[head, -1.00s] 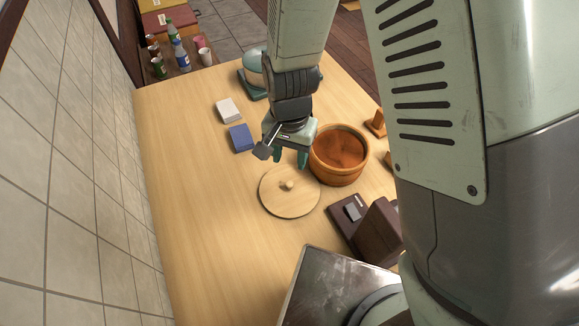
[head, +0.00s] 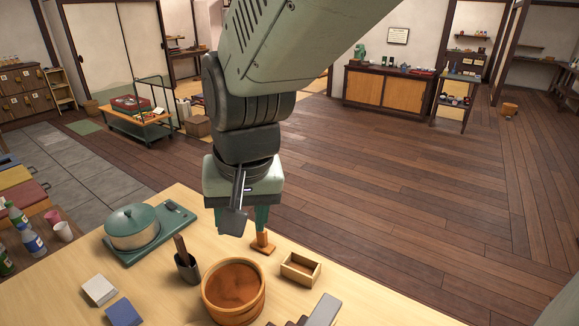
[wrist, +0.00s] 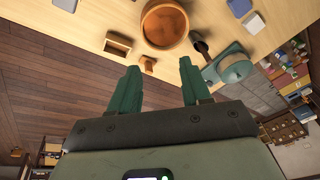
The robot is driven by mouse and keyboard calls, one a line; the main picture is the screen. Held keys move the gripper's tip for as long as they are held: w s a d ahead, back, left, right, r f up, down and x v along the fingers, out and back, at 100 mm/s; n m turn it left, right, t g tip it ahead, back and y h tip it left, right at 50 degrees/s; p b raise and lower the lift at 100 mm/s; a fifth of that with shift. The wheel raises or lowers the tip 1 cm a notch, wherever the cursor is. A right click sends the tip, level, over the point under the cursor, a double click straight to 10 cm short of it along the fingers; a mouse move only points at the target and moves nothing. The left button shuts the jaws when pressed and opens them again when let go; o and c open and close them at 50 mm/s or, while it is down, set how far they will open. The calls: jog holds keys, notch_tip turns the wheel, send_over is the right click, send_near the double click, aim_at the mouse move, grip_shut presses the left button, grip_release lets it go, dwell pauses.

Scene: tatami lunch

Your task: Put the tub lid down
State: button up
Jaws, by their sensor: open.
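The brown wooden tub (head: 261,303) stands open on the table, with reddish-brown contents or an inner base visible. It also shows at the top of the wrist view (wrist: 144,22). The round wooden tub lid is in neither current view. My gripper (head: 241,226) hangs above the table's far edge, beyond the tub and apart from it. In the wrist view, its two green fingers (wrist: 158,66) are spread with nothing between them.
A green-lidded pot (head: 132,226) sits on a burner at left. A dark cup (head: 187,268) with a utensil, a small wooden box (head: 300,269) and an orange-brown wooden piece (head: 263,245) stand near the tub. White (head: 99,290) and blue (head: 124,313) blocks lie front left. Open floor lies beyond.

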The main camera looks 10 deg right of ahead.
jog(key=s+d+r+t, duration=0.1)
jog(key=s+d+r, duration=0.3)
jog(key=d+r, duration=0.1)
jog(key=shift+d+r, duration=0.35)
jog(key=shift+d, duration=0.2)
jog(key=shift+o, duration=0.5)
jog(key=s+d+r+t+h, duration=0.1)
jog(key=s+d+r, duration=0.2)
jog(key=s, duration=0.3)
jog(key=shift+d+r+t, duration=0.15)
jog(key=shift+d+t, duration=0.25)
jog(key=shift+d, duration=0.45)
